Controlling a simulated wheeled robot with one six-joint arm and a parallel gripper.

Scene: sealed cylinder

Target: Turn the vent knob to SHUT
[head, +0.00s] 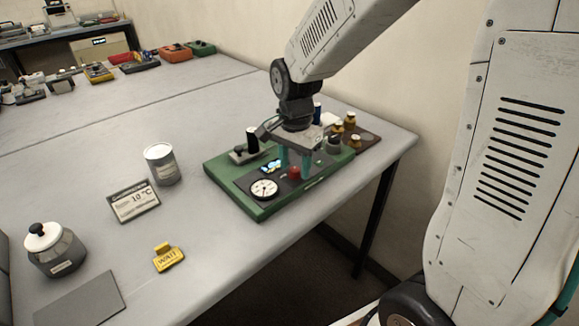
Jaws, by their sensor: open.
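A green panel board (262,211) lies on the grey table, with a round white dial gauge (264,189) near its front. A small red knob (294,173) stands on its dark plate behind the gauge. A dark knob with a pale top (334,143) is farther right, and a black upright cylinder (252,140) is at the board's left back. I cannot read which knob is the vent knob or where it points. My gripper (296,166) points down over the board, open, its teal fingers close behind the red knob. Contact is not clear, and the gripper hides part of the board.
A labelled card (134,203), a grey can (161,164), a lidded jar (54,250) and a yellow WAIT tag (169,258) stand left of the board. Brass-coloured parts (351,119) sit on a brown tray at right. The table's right edge is close.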

